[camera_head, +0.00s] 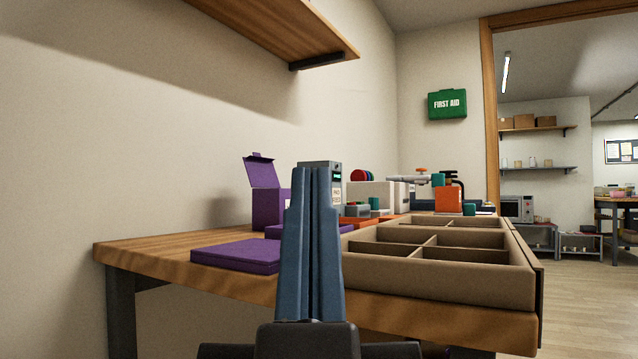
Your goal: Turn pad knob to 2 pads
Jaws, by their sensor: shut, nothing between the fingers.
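My gripper (315,172) stands in the middle of the view, its two long blue-grey fingers pointing up and closed together with nothing between them. It is in front of the wooden workbench (135,250). A grey box-like device (334,167) with a small green display is partly hidden behind the fingertips. A white machine body (372,194) with a horizontal arm and an orange part (448,200) stand farther back on the bench. I cannot make out the pad knob or its setting; it is too small or hidden.
A divided brown tray (440,283) fills the bench's right front. Purple flat boxes (236,256) and an open purple box (267,205) are at left. A wooden shelf (270,30) hangs above. A green first aid box (447,104) is on the wall. Floor at right is clear.

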